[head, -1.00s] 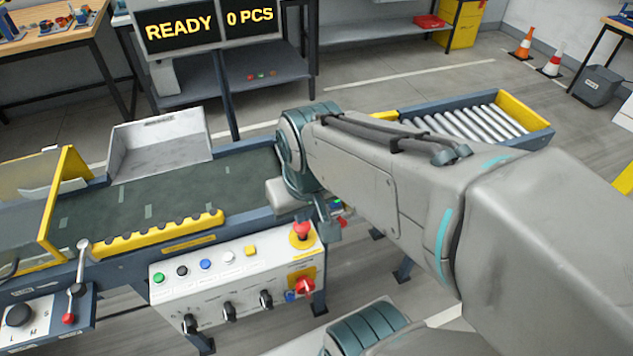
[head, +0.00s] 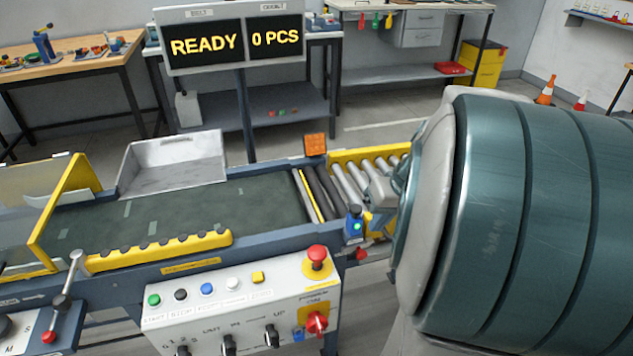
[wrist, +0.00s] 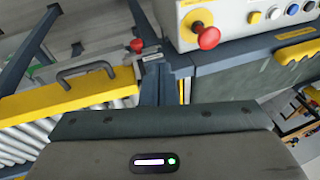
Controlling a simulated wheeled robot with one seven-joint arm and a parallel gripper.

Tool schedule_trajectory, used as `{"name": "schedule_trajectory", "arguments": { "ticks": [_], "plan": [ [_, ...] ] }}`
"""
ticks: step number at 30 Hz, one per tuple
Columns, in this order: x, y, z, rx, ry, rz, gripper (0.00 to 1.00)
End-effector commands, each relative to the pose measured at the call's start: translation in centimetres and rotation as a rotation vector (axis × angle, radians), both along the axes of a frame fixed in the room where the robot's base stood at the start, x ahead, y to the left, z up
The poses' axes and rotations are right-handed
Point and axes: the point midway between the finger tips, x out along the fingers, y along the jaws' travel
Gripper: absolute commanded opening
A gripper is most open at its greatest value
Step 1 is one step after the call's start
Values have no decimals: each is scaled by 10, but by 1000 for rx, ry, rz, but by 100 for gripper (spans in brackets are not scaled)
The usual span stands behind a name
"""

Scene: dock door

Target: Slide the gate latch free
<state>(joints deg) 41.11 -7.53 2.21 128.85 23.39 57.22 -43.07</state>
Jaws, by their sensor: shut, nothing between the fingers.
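The gate latch (wrist: 143,52) has a red knob and a short rod. In the wrist view it lies at the joint between the roller gate (wrist: 65,100) and the belt conveyor. In the head view the red knob (head: 361,254) shows below a blue post with a green light (head: 354,226). The gate has a yellow edge and a grey bar handle (wrist: 85,73). My gripper (wrist: 160,124) shows as a wide dark block across the lower wrist view, shut and empty, apart from the latch. My arm hides much of the gate in the head view.
The control box (head: 245,305) with buttons, knobs and a red stop button (head: 317,254) stands beside the latch. A yellow guard (head: 160,250) runs along the belt (head: 190,212). A grey chute (head: 175,165) and a display screen (head: 205,45) are behind.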

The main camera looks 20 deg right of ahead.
Motion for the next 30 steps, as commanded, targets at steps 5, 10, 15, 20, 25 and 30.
{"name": "schedule_trajectory", "arguments": {
  "ticks": [5,10,15,20,25,30],
  "plan": [
    [0,-47,-29,46,-59,-38,0],
    [-4,-80,-42,66,-116,-57,0],
    [-7,-98,-48,74,-149,-65,0],
    [-8,-101,-48,74,-156,-66,0],
    [-8,-101,-47,74,-156,-66,0],
    [-6,-100,-52,74,-155,-66,0]
  ]
}}
